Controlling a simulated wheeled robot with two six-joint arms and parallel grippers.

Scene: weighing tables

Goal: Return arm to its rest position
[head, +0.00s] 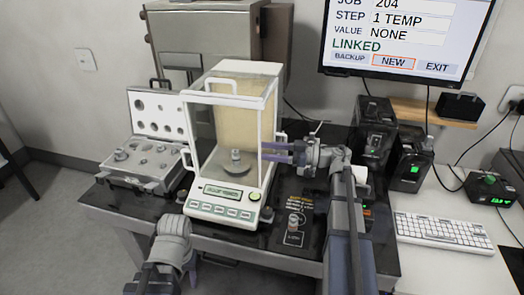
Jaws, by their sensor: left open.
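A small metal weight (236,157) stands on the round pan (229,168) in the chamber, apart from the fingers.
An open weight case (148,175) is left of the balance. Another weight (295,221) stands on the dark table's marked spot. Black devices (374,130), a keyboard (441,231) and cables are at the right. A monitor (395,38) reads LINKED, value NONE.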

